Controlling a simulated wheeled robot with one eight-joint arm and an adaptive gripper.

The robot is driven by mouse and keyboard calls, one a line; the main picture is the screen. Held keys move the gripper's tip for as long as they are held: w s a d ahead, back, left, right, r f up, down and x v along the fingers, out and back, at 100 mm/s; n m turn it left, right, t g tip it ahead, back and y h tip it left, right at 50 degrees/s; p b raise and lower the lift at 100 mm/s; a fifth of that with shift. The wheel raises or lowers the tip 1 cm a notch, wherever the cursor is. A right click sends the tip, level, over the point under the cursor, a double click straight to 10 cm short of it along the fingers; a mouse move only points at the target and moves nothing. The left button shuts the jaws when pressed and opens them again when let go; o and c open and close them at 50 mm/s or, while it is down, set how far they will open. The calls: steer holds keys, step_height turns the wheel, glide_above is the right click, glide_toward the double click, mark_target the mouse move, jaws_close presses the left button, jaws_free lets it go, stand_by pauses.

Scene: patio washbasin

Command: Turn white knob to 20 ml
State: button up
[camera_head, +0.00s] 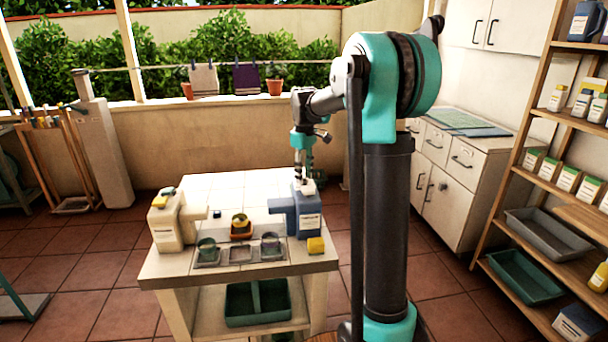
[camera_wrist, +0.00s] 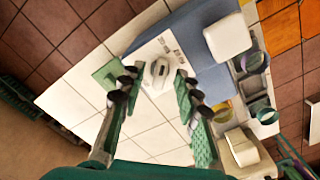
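The white knob (camera_wrist: 160,73) sits on a pale plate with small dark markings (camera_wrist: 166,44), too small to read surely, on top of the blue dispenser (camera_wrist: 205,62). In the head view the blue dispenser (camera_head: 308,222) stands at the right of the worktable. My gripper (camera_head: 303,176) points down over its top; the knob is hidden there. In the wrist view my gripper (camera_wrist: 157,79) is open, with one fingertip on each side of the knob. A gap shows on both sides; whether the fingers are down at the knob's height I cannot tell.
The back of the tabletop is clear. Shelving (camera_head: 540,150) stands at the right.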

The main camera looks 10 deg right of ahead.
jaws_close()
stand_by(0.3)
steer(key=shift+m, duration=0.3)
steer(key=m, duration=0.4)
steer(key=shift+m, duration=2.1)
jaws_free()
